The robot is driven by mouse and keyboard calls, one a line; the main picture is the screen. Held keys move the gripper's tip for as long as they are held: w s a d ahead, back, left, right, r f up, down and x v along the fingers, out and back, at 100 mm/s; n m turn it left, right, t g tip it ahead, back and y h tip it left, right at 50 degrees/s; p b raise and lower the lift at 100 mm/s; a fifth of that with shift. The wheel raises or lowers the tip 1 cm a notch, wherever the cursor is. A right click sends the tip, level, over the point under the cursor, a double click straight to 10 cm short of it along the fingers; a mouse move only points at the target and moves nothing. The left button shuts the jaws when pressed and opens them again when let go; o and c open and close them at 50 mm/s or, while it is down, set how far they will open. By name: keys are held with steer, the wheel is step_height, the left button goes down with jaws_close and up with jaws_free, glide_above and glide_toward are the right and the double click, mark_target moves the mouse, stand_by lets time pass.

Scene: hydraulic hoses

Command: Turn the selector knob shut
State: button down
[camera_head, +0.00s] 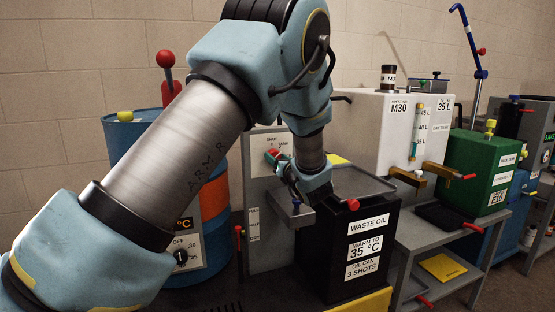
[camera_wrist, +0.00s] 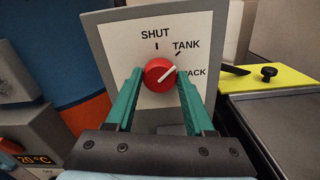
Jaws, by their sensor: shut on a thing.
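The red selector knob (camera_wrist: 158,79) is round with a white pointer line, on a white plate (camera_wrist: 118,38). The plate reads SHUT at the top, TANK at upper right, and a word ending in ACK at the right, partly hidden by a finger. The pointer aims up and right, below the TANK tick. My gripper (camera_wrist: 160,73) has its green fingers on either side of the knob, shut on it. In the head view my gripper (camera_head: 279,157) is at the plate (camera_head: 260,143), and the knob (camera_head: 271,155) is partly covered.
A black waste oil bin (camera_head: 338,276) stands right of the plate's grey stand (camera_head: 261,205). A yellow item with a black lever (camera_wrist: 262,77) lies close to the right finger. A blue drum (camera_head: 121,137) is behind my arm. A white M30 tank (camera_head: 375,135) stands farther right.

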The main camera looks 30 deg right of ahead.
steer(key=shift+f+b, duration=0.2)
steer(key=shift+b, duration=0.45)
steer(key=n+b, duration=0.5)
steer(key=b, duration=0.3)
steer(key=n+b, duration=0.4)
steer(key=b, duration=0.4)
steer(key=shift+a+n+b, duration=0.2)
steer(key=shift+n+b, duration=0.2)
steer(key=shift+r, duration=0.1)
steer(key=shift+c, duration=1.3)
jaws_free()
steer(key=shift+s, duration=0.1)
